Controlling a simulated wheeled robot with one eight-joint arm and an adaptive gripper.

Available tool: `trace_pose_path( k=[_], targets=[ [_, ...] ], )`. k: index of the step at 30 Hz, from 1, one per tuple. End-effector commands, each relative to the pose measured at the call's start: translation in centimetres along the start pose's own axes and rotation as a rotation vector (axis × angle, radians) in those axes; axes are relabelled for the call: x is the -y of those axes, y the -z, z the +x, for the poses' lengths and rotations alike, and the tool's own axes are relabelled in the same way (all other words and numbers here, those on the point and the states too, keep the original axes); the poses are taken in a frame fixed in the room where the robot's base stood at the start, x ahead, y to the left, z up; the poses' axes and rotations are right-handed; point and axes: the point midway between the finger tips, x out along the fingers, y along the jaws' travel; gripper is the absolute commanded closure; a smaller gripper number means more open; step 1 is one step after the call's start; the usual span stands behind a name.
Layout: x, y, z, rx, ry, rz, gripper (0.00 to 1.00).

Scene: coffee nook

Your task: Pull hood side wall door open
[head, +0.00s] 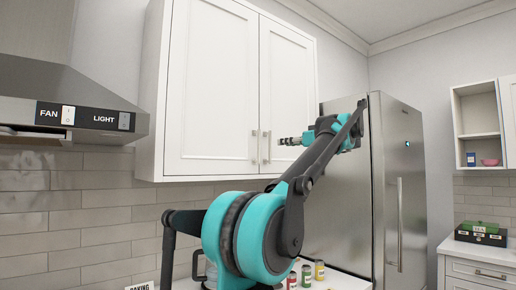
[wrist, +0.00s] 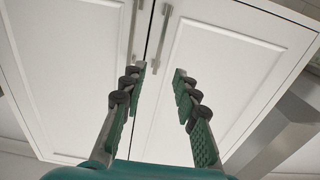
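The white wall cabinet beside the hood has two doors, both shut. The hood side door (head: 211,88) is the left one in the head view; the wrist view is turned over, so this door (wrist: 225,70) shows at right. Its slim metal handle (head: 254,147) is upright near the seam, and also shows in the wrist view (wrist: 161,39). My gripper (head: 281,141) is just right of the handles in the head view. In the wrist view my gripper (wrist: 160,73) is open and empty, its fingertips short of the handle, which lines up between them.
The other door (head: 287,95) has its own handle (head: 266,147) close beside. The steel hood (head: 70,95) is left of the cabinet, the fridge (head: 400,190) right of it. Several small jars (head: 306,274) stand on the counter below.

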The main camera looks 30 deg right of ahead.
Motion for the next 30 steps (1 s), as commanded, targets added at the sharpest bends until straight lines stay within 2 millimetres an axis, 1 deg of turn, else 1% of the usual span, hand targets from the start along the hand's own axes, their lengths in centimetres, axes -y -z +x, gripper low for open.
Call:
trace_pose_path(
  k=[5,21,24,30],
  targets=[
    [0.2,-0.1,2.6,0.001,0.005,0.001,0.70],
    [0.2,-0.1,13.2,0.002,0.005,0.002,0.70],
    [0.2,-0.2,14.8,0.002,0.005,0.002,0.70],
    [0.1,-0.2,16.7,0.002,0.003,0.002,0.70]
  ],
)
